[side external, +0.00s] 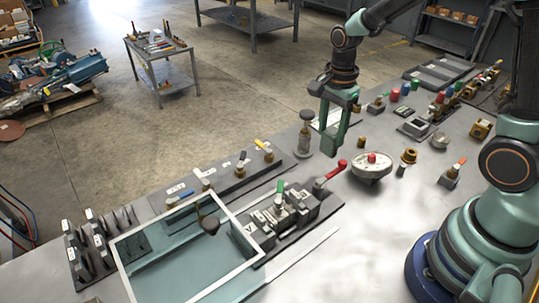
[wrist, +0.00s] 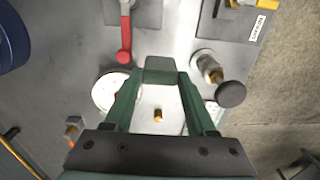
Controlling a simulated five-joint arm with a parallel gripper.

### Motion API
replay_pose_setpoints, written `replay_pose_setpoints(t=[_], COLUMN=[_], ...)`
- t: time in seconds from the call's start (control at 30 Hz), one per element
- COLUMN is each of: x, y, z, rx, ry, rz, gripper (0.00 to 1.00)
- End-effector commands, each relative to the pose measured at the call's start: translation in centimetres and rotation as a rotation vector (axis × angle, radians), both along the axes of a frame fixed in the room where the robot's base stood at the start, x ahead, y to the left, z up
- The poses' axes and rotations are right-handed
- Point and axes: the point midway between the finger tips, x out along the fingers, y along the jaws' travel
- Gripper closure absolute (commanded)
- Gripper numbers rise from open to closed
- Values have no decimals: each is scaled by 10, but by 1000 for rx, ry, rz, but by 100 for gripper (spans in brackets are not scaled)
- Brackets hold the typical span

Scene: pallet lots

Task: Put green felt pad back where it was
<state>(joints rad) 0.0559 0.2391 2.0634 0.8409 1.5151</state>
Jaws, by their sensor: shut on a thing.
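My gripper (side external: 331,146) hangs above the bench, its fingers pointing down, between a dark-knobbed fitting and a red-handled valve. In the wrist view my gripper (wrist: 160,72) has its two green fingers closing in on a small dull green block, which looks like the green felt pad (wrist: 160,66). The pad is held between the fingertips, clear of the bench. In the side view the pad blends with the green fingers and cannot be told apart. No marked spot for the pad can be made out.
The dark-knobbed fitting (side external: 305,135) stands close left of my gripper. The red lever (side external: 331,171) and the round gauge (side external: 371,166) are near on the right. A pale-rimmed tray (side external: 190,290) lies at the front left. Bare bench shows in front of the gauge.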

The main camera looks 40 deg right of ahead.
Motion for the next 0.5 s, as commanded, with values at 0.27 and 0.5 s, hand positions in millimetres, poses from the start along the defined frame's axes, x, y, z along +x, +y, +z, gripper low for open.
replay_pose_setpoints(t=[0.27, 0.5], x=[0, -1], y=[0, 0], z=[-30, -60], rx=[0, 0], ry=[1, 3], rz=[0, 0], gripper=[96, 96])
